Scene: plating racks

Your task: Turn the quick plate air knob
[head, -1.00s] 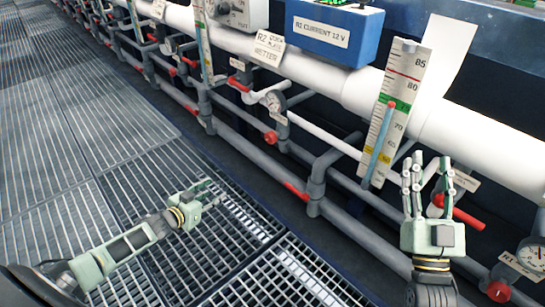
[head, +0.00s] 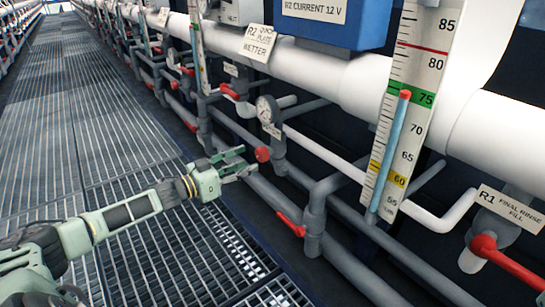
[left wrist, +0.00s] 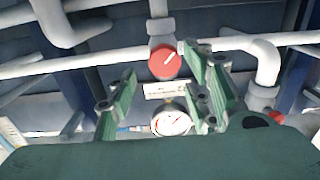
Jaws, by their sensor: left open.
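A round red knob (head: 262,154) sits on the grey pipework below a pressure gauge (head: 266,110) and a small white tag (head: 272,131). My left gripper (head: 246,161) is open, with its fingertips just left of the knob in the head view. In the left wrist view the knob (left wrist: 166,63) shows between the two green fingers (left wrist: 163,70), with a white label (left wrist: 167,90) and the gauge (left wrist: 171,122) beside it. I see no clear contact between fingers and knob. The label's text is too small to read. My right gripper is not in view.
Red lever handles (head: 291,224) and (head: 507,268) stick out from the pipes. A sign (head: 258,43) reads "R2 quick plate wetter". The grated walkway (head: 105,160) is open at left.

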